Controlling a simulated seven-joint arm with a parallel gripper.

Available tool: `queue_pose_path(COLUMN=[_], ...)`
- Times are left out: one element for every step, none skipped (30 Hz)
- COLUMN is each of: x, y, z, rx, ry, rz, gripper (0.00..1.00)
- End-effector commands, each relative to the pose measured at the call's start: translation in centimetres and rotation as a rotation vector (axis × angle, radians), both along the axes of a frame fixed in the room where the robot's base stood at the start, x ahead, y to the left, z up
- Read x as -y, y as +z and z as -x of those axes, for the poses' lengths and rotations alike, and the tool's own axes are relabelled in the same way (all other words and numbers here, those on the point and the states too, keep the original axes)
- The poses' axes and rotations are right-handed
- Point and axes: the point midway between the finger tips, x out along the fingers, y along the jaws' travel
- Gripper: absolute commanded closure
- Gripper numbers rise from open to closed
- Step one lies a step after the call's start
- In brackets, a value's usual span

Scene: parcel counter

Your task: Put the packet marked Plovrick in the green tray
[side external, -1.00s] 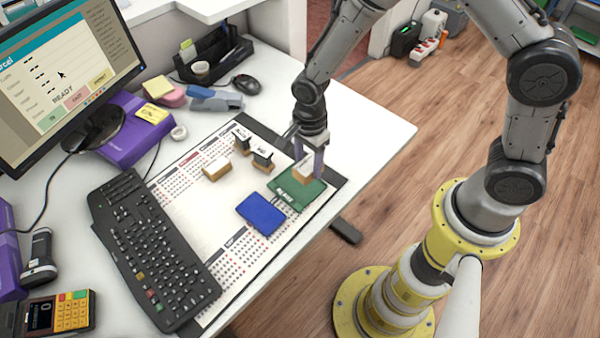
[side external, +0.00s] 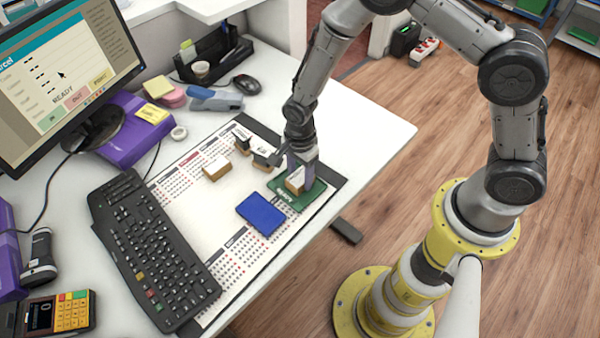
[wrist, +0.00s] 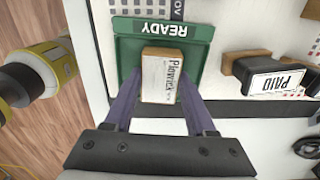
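The packet (wrist: 161,80) marked Plovrick is a small brown block with a white printed top. In the wrist view it sits between the two purple fingers of my gripper (wrist: 160,82), which look closed on its sides. The green tray (wrist: 208,33), labelled READY, lies directly beneath it. In the side view my gripper (side external: 300,180) points down over the green tray (side external: 312,195) with the packet (side external: 294,184) low inside the tray's outline. Whether the packet touches the tray floor is hard to tell.
A blue tray (side external: 262,214) lies beside the green one. A tan packet (side external: 217,168) and two dark-topped stamps (side external: 242,144) (side external: 265,160) stand nearby on the calendar mat. The keyboard (side external: 155,250) is at left. The desk's right edge is close.

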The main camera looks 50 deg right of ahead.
Motion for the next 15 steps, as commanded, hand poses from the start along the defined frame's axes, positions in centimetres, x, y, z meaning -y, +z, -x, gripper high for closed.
queue_pose_path(x=[0.0,0.0,0.0,0.0,0.0,0.0,0.0,0.0,0.0,0.0,0.0,0.0,0.0,0.0,-0.01], y=[0.02,0.03,0.03,0.03,0.03,0.04,0.04,0.04,0.04,0.04,0.04,0.05,0.09,0.17,0.37], z=[-0.01,-0.01,-0.01,0.0,0.0,0.0,0.0,0.0,0.0,0.0,0.0,0.0,-0.01,-0.01,-0.03], rx=[0.0,0.0,0.0,0.0,0.0,0.0,0.0,0.0,0.0,0.0,0.0,0.0,0.0,0.0,0.001], ry=[0.0,0.0,0.0,0.0,0.0,0.0,0.0,0.0,0.0,0.0,0.0,0.0,0.0,0.0,0.0], rz=[0.0,0.0,0.0,0.0,0.0,0.0,0.0,0.0,0.0,0.0,0.0,0.0,0.0,0.0,0.0], gripper=[0.36,0.3,0.23,0.18,0.15,0.15,0.15,0.15,0.15,0.15,0.15,0.15,0.15,0.15,0.15])
